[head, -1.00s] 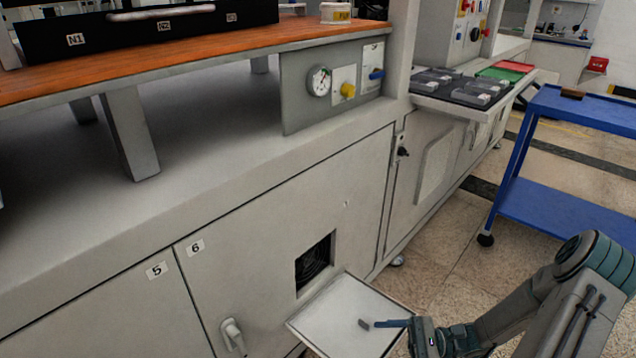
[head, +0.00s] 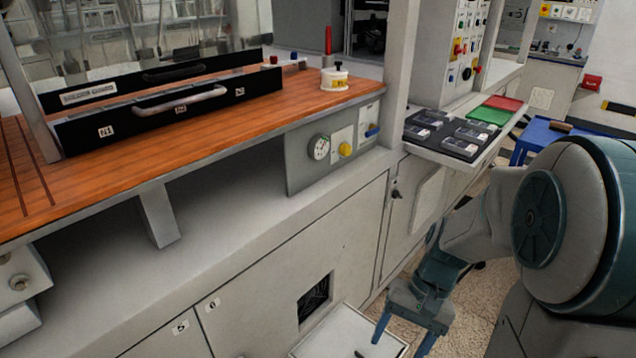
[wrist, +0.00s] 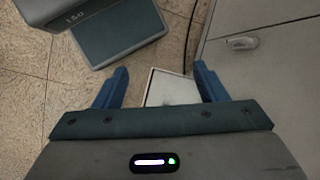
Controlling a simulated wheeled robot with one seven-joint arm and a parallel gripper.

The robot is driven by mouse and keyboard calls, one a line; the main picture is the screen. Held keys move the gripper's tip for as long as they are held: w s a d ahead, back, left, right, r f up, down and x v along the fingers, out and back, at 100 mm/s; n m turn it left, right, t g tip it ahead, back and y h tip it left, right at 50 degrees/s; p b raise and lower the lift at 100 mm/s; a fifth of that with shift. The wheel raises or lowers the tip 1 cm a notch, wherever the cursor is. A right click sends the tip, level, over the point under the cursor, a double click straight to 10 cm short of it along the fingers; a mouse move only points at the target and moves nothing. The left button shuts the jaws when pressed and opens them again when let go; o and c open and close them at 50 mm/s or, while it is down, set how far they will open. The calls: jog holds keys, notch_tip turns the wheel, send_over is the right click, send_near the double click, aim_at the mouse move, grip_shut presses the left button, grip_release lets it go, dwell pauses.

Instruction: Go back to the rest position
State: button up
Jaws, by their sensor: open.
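My gripper (head: 405,338) hangs pointing down at the lower right of the head view, near the front of the cabinet. Its two blue fingers are apart with nothing between them. In the wrist view my gripper (wrist: 158,88) also shows open and empty. Below it is a white fold-out shelf (head: 345,335) at the cabinet front, which partly shows between the fingers in the wrist view (wrist: 172,88). A small dark piece (head: 361,354) lies on the shelf at the bottom edge of the head view.
A long grey cabinet (head: 270,270) with an orange worktop (head: 130,185) runs along the left. A ledge with a black tray (head: 440,145), a green tray (head: 482,116) and a red tray (head: 503,103) juts out. A blue cart (head: 535,133) stands behind my arm.

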notch_tip(320, 180, up, 19)
jog(key=s+n+t+h+p, duration=0.2)
jog(key=n+t+h+p, duration=0.1)
jog(key=t+p, duration=0.3)
jog(key=shift+s+f+n+h+p, duration=0.2)
jog(key=shift+n+h+p, duration=0.25)
jog(key=shift+p, duration=0.5)
dwell(0.7)
